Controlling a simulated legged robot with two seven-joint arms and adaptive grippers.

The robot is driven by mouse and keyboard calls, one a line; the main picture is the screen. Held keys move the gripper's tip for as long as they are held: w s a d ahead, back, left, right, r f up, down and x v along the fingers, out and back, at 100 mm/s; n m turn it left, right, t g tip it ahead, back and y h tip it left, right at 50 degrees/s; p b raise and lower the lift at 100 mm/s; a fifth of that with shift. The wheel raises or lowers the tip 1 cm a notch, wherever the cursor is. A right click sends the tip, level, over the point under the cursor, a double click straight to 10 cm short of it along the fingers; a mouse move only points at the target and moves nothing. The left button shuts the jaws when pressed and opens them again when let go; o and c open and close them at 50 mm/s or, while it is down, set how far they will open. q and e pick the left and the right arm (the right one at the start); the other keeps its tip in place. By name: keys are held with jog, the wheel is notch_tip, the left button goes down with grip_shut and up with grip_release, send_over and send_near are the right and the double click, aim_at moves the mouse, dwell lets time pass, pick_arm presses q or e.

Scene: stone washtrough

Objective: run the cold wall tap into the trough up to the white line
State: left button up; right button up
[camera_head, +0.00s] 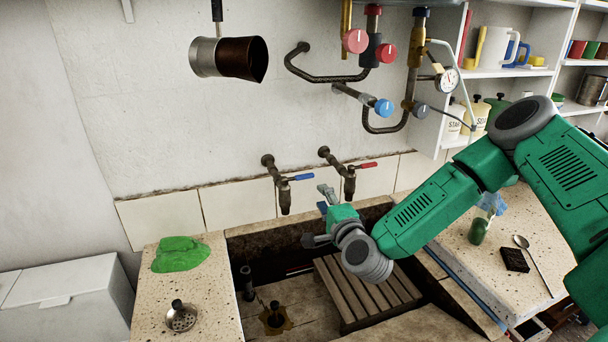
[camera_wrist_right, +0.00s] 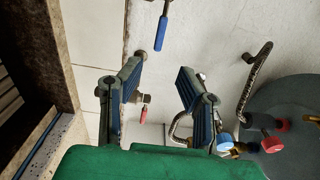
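The cold tap (camera_head: 284,185), with a blue lever (camera_head: 302,177), is on the wall above the stone trough (camera_head: 235,262). The blue lever also shows at the top of the right wrist view (camera_wrist_right: 161,33). Beside it is a tap with a red lever (camera_head: 366,165). No water stream shows at either spout. My right gripper (camera_head: 322,216) is over the trough, just below the taps. In its wrist view the two blue-grey fingers (camera_wrist_right: 160,80) stand apart with nothing held, and the blue lever lies beyond their tips. I cannot make out the white line. My left gripper is out of view.
A slatted wooden rack (camera_head: 365,288) lies in the trough, right of a stained drain (camera_head: 275,318). A green cloth (camera_head: 180,254) and a metal strainer (camera_head: 181,317) lie on the left ledge. Pipes and valve knobs (camera_head: 384,108) stick out above the taps. A metal pot (camera_head: 229,58) hangs upper left.

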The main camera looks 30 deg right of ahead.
aim_at(308, 178)
jog(key=x, duration=0.3)
jog(key=p+x, duration=0.1)
jog(key=x, duration=0.6)
jog(key=shift+w+a, duration=0.25)
jog(key=shift+a, duration=0.15)
jog(key=shift+w+d+p, duration=0.35)
jog(key=shift+w+d, duration=0.1)
jog(key=shift+w, duration=0.1)
jog(key=shift+w+f, duration=0.15)
jog(key=shift+w, duration=0.1)
jog(key=shift+a, duration=0.15)
jog(key=shift+a, duration=0.1)
grip_shut()
